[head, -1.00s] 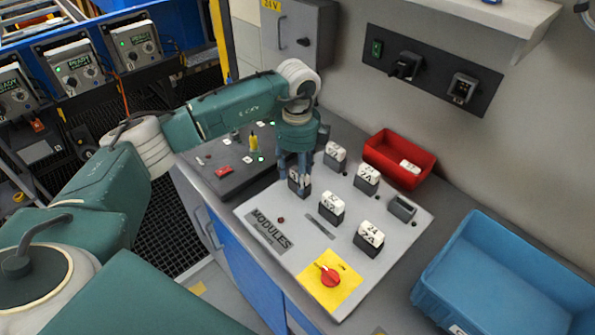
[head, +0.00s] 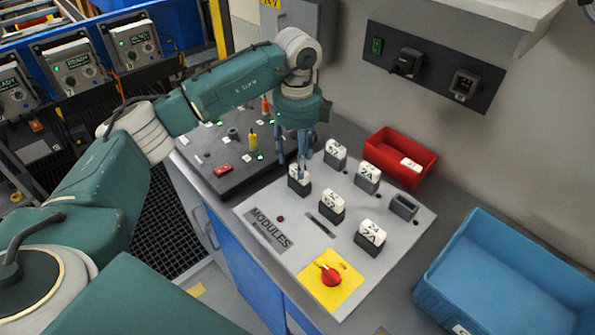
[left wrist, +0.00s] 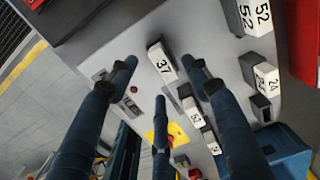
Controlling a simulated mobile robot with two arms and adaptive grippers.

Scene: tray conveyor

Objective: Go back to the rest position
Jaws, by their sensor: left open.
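My left gripper (head: 293,163) is open and empty. It points down just above a white-topped module (head: 299,179) at the upper left of the grey MODULES board (head: 290,262). The same module, marked 37 (left wrist: 162,63), shows in the left wrist view between the spread blue fingers (left wrist: 163,85), with a gap around it. The module stands upright in its place on the board. My right gripper is in neither view.
Several other modules (head: 331,205) stand on the board, beside an empty-looking grey holder (head: 403,207). A red bin (head: 390,172) is behind, a blue crate (head: 462,255) at right. A red knob on a yellow plate (head: 345,292) is in front. A dark switch panel (head: 245,178) lies left.

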